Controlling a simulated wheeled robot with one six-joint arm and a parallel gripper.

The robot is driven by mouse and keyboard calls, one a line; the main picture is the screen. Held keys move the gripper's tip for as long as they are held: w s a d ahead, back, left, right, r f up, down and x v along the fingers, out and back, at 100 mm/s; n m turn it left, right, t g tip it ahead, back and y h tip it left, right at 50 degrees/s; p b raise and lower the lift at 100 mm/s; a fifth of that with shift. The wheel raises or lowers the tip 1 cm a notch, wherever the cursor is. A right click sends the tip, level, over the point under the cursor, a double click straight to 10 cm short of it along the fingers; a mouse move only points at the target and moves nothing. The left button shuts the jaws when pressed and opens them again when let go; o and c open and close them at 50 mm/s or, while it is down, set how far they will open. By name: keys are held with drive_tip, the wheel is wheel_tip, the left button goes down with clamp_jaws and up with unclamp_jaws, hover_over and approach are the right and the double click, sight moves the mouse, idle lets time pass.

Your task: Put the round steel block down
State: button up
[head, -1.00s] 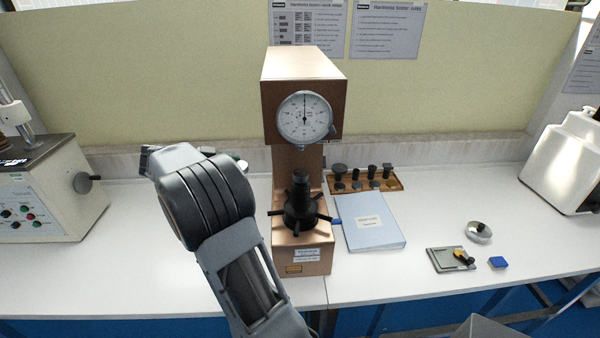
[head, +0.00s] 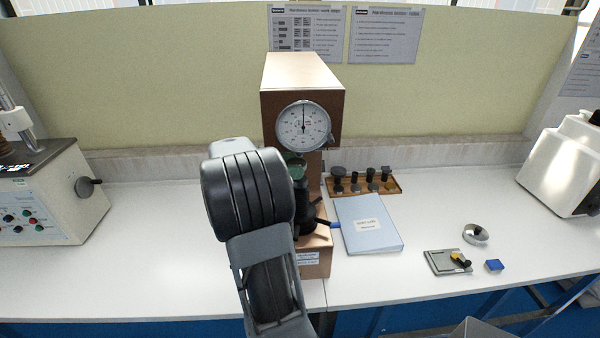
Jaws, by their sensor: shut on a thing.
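My arm rises in the middle of the head view, and its thick dark wrist hides most of my gripper (head: 290,160). A small round greenish-grey piece, which looks like the round steel block (head: 297,172), shows just past the wrist's right edge, at my gripper. It appears above the black anvil and spoked handwheel (head: 308,218) of the copper-coloured hardness tester (head: 302,85), below its dial (head: 303,127). Whether the block touches the anvil cannot be told. The fingers are hidden.
A blue-grey folder (head: 368,224) lies right of the tester, with a wooden tray of anvils (head: 390,188) behind it.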

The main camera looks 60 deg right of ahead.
sight(306, 177)
drive_tip(key=shift+s+d+p, duration=0.4)
drive_tip(key=shift+s+d, duration=0.4)
drive_tip(key=shift+d, duration=0.05)
wheel_tip(306, 177, down, 2)
drive_tip(key=shift+f+p, duration=0.1)
drive_tip(key=shift+p, duration=0.5)
drive_tip(key=shift+f, duration=0.4)
drive_tip(key=shift+a+f, duration=0.1)
drive_tip(key=shift+f, duration=0.05)
drive_tip(key=shift+f, duration=0.15)
drive_tip(key=o, duration=1.1)
drive_tip(key=shift+f+b, duration=0.2)
drive_tip(key=shift+b, duration=0.75)
